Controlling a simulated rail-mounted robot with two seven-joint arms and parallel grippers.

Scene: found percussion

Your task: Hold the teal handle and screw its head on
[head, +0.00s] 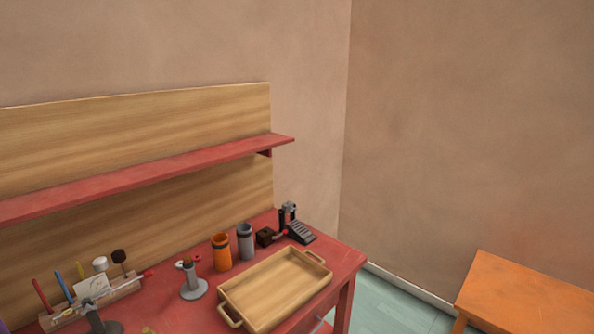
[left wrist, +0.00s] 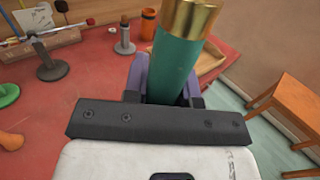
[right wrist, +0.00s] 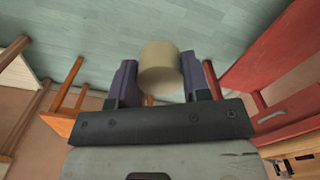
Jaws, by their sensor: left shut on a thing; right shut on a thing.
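The teal handle (left wrist: 178,66) fills the top middle of the left wrist view, with a brass collar (left wrist: 190,17) at its far end, cut by the picture's top edge. My left gripper (left wrist: 165,86) is shut on the handle. My right gripper (right wrist: 159,78) is shut on a cream, drum-shaped head (right wrist: 158,68), held over the floor. The head and the handle do not show together in any view, so how far apart they are cannot be told. Neither gripper is in the head view.
The red workbench (head: 337,262) carries a wooden tray (head: 275,290), an orange cup (head: 221,252), a grey cup (head: 245,242), a grey stand (head: 193,288) and a rack of sticks at left. An orange table (head: 525,295) stands at right, with floor between.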

